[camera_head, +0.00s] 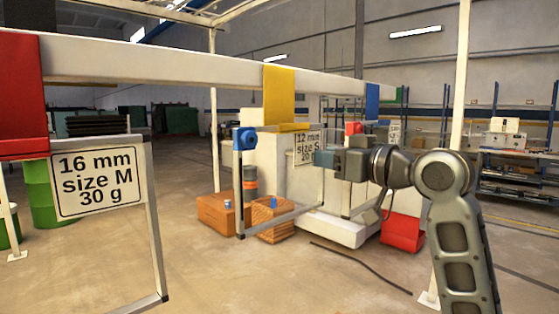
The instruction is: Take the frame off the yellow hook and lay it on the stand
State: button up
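The yellow hook (280,95) is a wide band over the white overhead beam, near the middle of the view. Below it hangs a thin grey rectangular frame (238,190), upright, with a white label (304,149) that reads 12 mm, size S and seemingly 20 g. A blue round part (245,138) is at its upper left corner. My gripper (322,161) reaches in from the right and overlaps the label's right edge. Whether its fingers are open, shut or touching the frame is not clear. I cannot tell which thing is the stand.
The white beam (160,63) crosses above. A second frame (155,220), labelled 16 mm size M (97,181), hangs at the left under a red hook (20,95). A blue hook (372,102) is further right. Wooden boxes (217,213) and a white machine base (335,229) stand behind.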

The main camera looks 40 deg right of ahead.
jog(key=shift+w+a, duration=0.1)
jog(key=shift+w, duration=0.7)
jog(key=shift+c, duration=0.2)
grip_shut()
